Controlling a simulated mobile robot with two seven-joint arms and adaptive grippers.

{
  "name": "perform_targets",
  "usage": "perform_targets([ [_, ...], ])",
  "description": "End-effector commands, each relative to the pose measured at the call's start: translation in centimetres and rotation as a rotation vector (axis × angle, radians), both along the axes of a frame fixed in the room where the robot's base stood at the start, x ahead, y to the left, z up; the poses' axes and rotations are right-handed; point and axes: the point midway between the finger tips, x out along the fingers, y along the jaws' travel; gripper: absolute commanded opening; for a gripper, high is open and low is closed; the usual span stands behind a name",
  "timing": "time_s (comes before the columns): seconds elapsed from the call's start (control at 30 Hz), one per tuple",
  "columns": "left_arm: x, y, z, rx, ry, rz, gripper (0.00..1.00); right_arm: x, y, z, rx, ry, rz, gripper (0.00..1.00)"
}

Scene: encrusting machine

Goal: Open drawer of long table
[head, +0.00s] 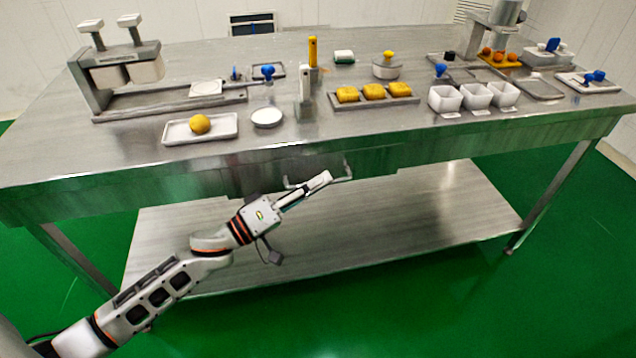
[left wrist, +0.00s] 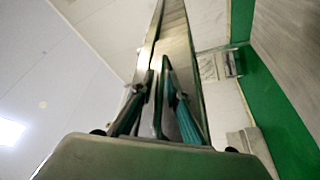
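The drawer of the long steel table (head: 245,155) is under the front edge of the top. Its bar handle (head: 346,170) sticks out at the front. My left gripper (head: 324,179) is at the handle, with its fingertips overlapping the bar in the head view. In the left wrist view, the two fingers (left wrist: 158,85) lean close together at their tips, with a thin metal piece between them. I cannot tell whether they grip the handle or only stand around it. The drawer looks shut, its front partly hidden behind the handle and gripper. My right gripper is not in view.
The tabletop holds a press-like machine (head: 120,70) at the left, a tray with a yellow ball (head: 170,133), a tray of yellow pieces (head: 400,97) and white cups (head: 476,96). A lower shelf (head: 400,225) lies under the drawer. The green floor in front is clear.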

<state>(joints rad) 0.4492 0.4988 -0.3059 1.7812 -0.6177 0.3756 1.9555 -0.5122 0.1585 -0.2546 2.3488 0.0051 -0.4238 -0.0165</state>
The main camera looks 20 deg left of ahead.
Motion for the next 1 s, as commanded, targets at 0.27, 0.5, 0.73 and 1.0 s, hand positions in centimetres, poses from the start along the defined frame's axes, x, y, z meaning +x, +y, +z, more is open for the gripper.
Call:
perform_targets([
  [0.27,0.0,0.0,0.0,0.000,0.000,0.000,0.00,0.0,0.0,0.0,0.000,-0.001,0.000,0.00],
  [0.5,-0.4,-0.3,0.2,-0.001,-0.002,0.000,0.00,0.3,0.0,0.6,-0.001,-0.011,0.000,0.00],
  [0.73,-3.3,-2.2,0.9,-0.003,-0.007,-0.001,0.00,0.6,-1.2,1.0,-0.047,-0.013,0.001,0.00],
  [1.0,-10.0,-6.8,1.1,-0.005,-0.007,-0.001,0.00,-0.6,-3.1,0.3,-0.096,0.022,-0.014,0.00],
])
